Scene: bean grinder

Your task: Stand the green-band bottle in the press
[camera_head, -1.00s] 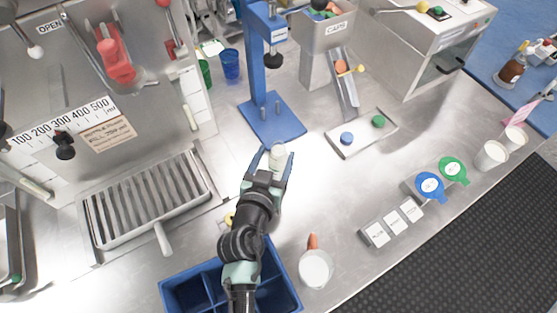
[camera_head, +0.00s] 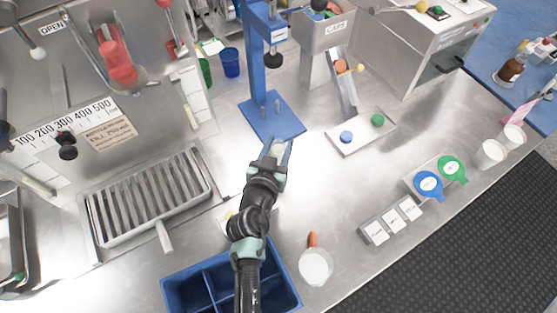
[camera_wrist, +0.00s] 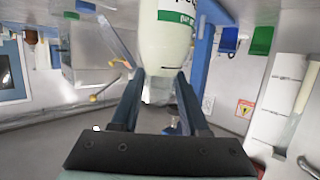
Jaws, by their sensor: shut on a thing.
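The bottle is pale with a green band; it shows large in the wrist view (camera_wrist: 168,35), and its top shows in the head view (camera_head: 278,147). My gripper (camera_head: 277,154) is shut on it, with one finger on each side, also in the wrist view (camera_wrist: 160,78). The blue press (camera_head: 257,60) has a flat base plate (camera_head: 285,127) with two short pins and a dark plunger (camera_head: 276,60) above. The bottle is at the front edge of the base plate in the head view. My gripper hides its lower part, so I cannot tell whether it touches the plate.
A tray (camera_head: 347,150) with a blue and a green cap lies right of the press, below the CAPS hopper (camera_head: 325,30). A drip grate (camera_head: 145,200) stands left.

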